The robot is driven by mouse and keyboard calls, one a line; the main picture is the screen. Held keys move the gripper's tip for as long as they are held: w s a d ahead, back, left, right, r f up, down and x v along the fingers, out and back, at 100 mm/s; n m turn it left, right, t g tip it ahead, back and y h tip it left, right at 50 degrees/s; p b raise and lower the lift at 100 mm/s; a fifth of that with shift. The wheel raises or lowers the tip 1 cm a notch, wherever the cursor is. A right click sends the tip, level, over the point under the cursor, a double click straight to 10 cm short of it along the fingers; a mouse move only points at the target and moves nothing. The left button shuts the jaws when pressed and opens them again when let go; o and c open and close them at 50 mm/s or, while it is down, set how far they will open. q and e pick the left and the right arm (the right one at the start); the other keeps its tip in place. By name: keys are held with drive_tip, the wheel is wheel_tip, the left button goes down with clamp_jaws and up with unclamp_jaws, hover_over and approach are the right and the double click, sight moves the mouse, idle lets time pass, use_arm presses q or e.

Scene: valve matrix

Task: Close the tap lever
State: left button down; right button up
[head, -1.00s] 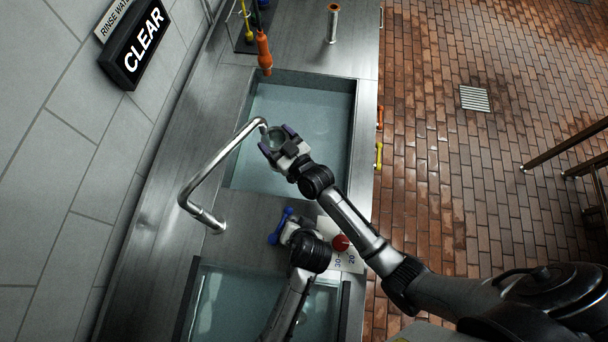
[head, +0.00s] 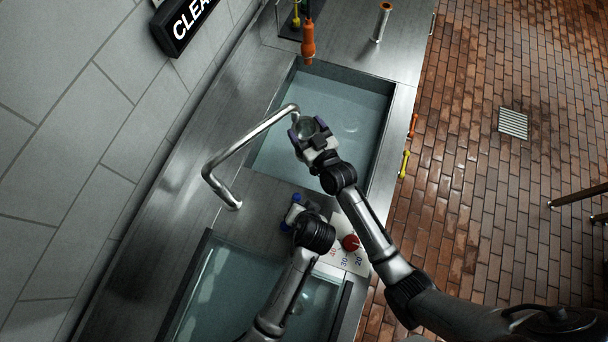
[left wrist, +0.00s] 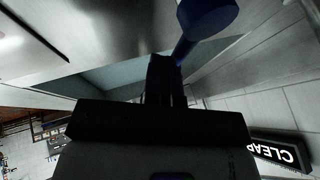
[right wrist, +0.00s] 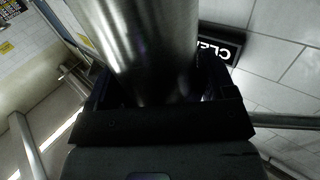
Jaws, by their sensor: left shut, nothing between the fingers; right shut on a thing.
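The blue tap lever (head: 297,198) shows only in small parts beside my left gripper in the head view. In the left wrist view its blue stem and round end (left wrist: 207,18) stand close to my left fingers; whether they touch I cannot tell. My left gripper (head: 297,212) is shut and empty, above the counter between the two basins. The bent steel spout (head: 235,150) rises from the counter and reaches over the far basin. My right gripper (head: 307,128) is shut on a round metal cup, which fills the top of the right wrist view (right wrist: 155,45), beside the spout's end.
The far basin (head: 360,130) and near basin (head: 215,290) hold water. A red knob (head: 351,243) on a numbered white plate lies right of my left gripper. An orange nozzle (head: 308,42) hangs behind the far basin. The tiled wall (head: 60,130) bounds the left.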

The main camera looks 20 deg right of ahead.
use_arm(q)
drive_tip(key=shift+r, duration=0.1)
drive_tip(key=v, duration=1.2)
use_arm(e)
drive_tip(key=shift+d, duration=0.1)
idle(0.3)
use_arm(q)
drive_tip(key=shift+f+b, duration=0.75)
drive_tip(key=shift+f, duration=0.05)
use_arm(e)
drive_tip(key=w+d, duration=0.2)
drive_tip(key=d, duration=0.5)
drive_tip(key=shift+w+d, duration=0.2)
drive_tip(key=shift+w, duration=0.1)
idle(0.7)
use_arm(q)
drive_tip(key=shift+r+p, duration=1)
use_arm(e)
drive_tip(key=w+d+r, duration=0.1)
drive_tip(key=d+r, duration=0.3)
drive_tip(key=shift+w+d, duration=0.25)
drive_tip(key=shift+d, duration=0.1)
